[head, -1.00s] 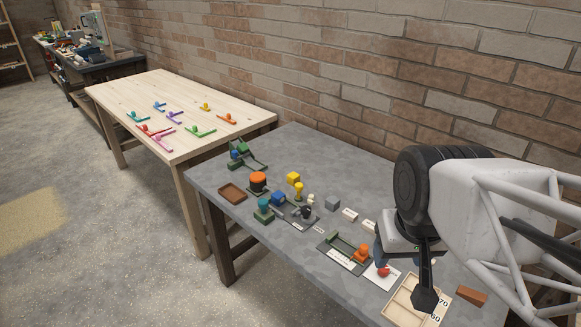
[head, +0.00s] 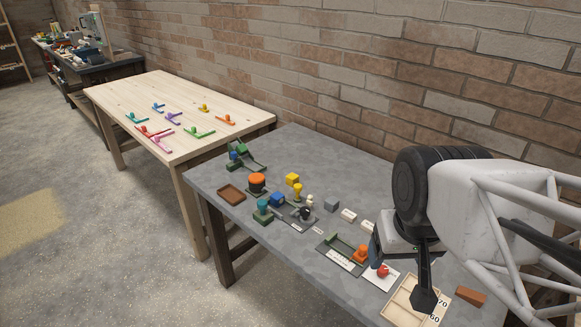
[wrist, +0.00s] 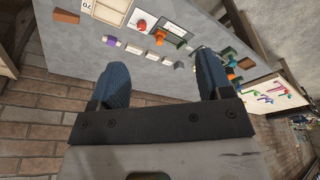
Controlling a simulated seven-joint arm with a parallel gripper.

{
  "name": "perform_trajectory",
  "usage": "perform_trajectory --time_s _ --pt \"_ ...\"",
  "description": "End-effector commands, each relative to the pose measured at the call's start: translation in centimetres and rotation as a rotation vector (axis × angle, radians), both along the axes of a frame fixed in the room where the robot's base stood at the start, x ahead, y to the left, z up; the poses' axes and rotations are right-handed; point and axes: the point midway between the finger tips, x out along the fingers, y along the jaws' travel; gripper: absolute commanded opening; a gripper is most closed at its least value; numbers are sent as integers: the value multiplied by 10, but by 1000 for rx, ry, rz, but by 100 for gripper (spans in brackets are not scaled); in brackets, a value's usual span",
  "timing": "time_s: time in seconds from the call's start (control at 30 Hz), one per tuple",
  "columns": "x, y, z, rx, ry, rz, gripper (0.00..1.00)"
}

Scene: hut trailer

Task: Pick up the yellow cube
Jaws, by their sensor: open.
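The yellow cube (head: 292,179) sits on the grey table, behind a yellow knobbed piece (head: 298,192) and to the right of an orange-topped round piece (head: 257,182). My gripper (wrist: 162,78) is open, with its two dark blue fingers apart and nothing between them. In the head view my gripper (head: 402,272) is over the right part of the table, well to the right of the cube. In the wrist view the small items near the right finger are too small to tell the cube apart surely.
The grey table (head: 350,165) stands along a brick wall. A grey block (head: 331,205), white blocks (head: 348,215), a blue block (head: 277,200) and a brown tray (head: 231,193) lie around the cube. A wooden tray (head: 402,303) is under my gripper. Bare tabletop lies behind the cube.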

Motion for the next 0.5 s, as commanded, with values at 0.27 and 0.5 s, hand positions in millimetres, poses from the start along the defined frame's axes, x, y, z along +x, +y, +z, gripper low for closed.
perform_trajectory --time_s 0.27,0.5 --pt "4 0 2 -1 2 5 72" --pt "32 3 10 -7 12 39 72"
